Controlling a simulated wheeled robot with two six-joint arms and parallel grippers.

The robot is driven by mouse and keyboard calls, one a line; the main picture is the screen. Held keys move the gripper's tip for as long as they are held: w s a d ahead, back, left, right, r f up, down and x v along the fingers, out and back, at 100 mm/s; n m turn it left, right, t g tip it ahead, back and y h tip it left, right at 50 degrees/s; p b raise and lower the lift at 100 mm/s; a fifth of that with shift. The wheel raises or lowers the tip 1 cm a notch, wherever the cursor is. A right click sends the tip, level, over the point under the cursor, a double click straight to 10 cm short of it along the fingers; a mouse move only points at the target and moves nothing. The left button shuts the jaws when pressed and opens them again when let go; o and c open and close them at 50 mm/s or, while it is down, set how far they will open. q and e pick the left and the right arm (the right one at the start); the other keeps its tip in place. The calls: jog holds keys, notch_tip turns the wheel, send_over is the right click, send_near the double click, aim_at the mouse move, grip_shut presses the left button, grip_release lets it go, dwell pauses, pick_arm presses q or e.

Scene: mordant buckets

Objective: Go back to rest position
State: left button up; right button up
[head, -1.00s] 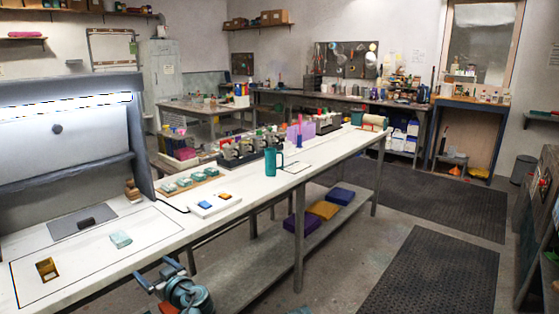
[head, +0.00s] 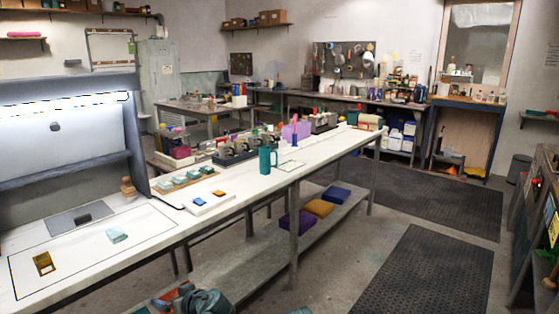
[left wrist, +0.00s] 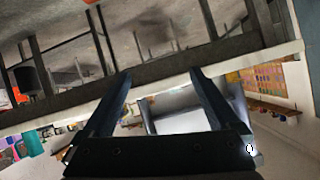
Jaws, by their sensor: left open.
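My left gripper is low at the bottom edge of the head view, mostly out of frame, below and in front of the long white workbench (head: 240,204). In the left wrist view my left gripper (left wrist: 160,85) has its two dark fingers spread apart, with nothing between them. That view looks tilted, with the bench edge (left wrist: 160,86) running across behind the fingers. My right gripper is not in view.
On the bench stand a teal mug (head: 267,160), a white tray with blue and yellow pieces (head: 208,203), a teal block (head: 117,235) and a yellow-brown piece (head: 44,263). Folded cloths (head: 318,207) lie on the lower shelf. Dark mats (head: 425,275) cover the open floor at right.

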pick_arm(q)
jog(key=s+d+f+m+g+h, duration=0.3)
jog(key=s+d+f+m, duration=0.15)
jog(key=d, duration=0.35)
jog(key=s+d+f+m+g+h, duration=0.2)
jog(key=s+d+f+m+h, duration=0.1)
jog(key=s+d, duration=0.35)
jog(key=s+d+f+m+g+h, duration=0.25)
jog(key=s+d+f+m, duration=0.2)
jog(key=d, duration=0.35)
notch_tip(320, 180, up, 13)
jog(key=p, duration=1.2)
jog(key=shift+s+d+p, duration=0.35)
jog(key=shift+s+p, duration=0.05)
